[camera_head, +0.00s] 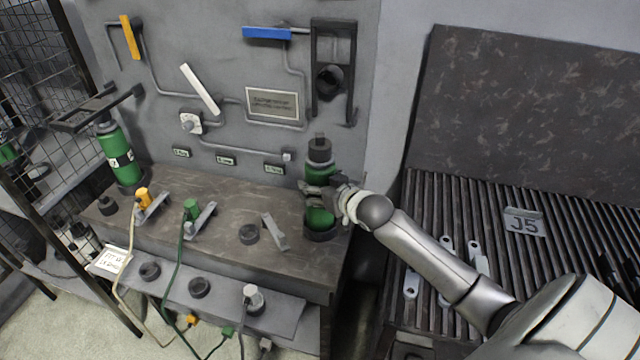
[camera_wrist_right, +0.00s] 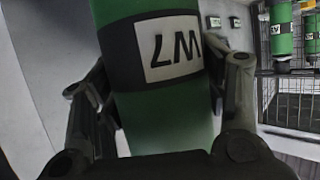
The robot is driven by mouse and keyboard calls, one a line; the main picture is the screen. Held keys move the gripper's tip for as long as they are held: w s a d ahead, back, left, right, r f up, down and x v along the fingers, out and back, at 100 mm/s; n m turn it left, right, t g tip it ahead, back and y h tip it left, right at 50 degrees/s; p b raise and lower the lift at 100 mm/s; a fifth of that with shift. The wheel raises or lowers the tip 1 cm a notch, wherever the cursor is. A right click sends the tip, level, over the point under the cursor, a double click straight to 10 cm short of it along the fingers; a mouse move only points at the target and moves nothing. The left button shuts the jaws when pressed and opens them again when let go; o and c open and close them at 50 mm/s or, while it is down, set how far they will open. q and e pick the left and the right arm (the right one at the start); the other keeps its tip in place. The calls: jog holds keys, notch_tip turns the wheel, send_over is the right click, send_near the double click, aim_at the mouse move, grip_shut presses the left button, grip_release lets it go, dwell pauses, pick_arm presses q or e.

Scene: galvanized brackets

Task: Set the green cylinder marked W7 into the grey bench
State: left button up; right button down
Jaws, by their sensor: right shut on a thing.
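The green cylinder marked W7 (camera_head: 320,216) stands upright at the right end of the grey bench (camera_head: 160,215), its dark cap up. Its base is at a dark ring (camera_head: 320,235) on the bench top; I cannot tell whether it is fully seated there. My right gripper (camera_head: 325,194) is shut around its middle from the right. In the right wrist view the W7 label (camera_wrist_right: 175,47) shows upside down between the two fingers (camera_wrist_right: 165,100). My left gripper is not in view.
Another green cylinder (camera_head: 118,155) stands at the bench's left end. A wall bracket (camera_head: 333,75) hangs above W7. A slatted table with a J5 plate (camera_head: 524,221) is at right.

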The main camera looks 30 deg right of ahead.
jog(key=shift+w, duration=0.1)
jog(key=c, duration=0.7)
grip_release()
jog(key=shift+f, duration=0.1)
jog(key=o, duration=0.5)
jog(key=shift+s+f, duration=0.1)
jog(key=shift+s, duration=0.1)
jog(key=v, duration=1.1)
jog(key=shift+s, duration=0.45)
jog(key=shift+a, duration=0.15)
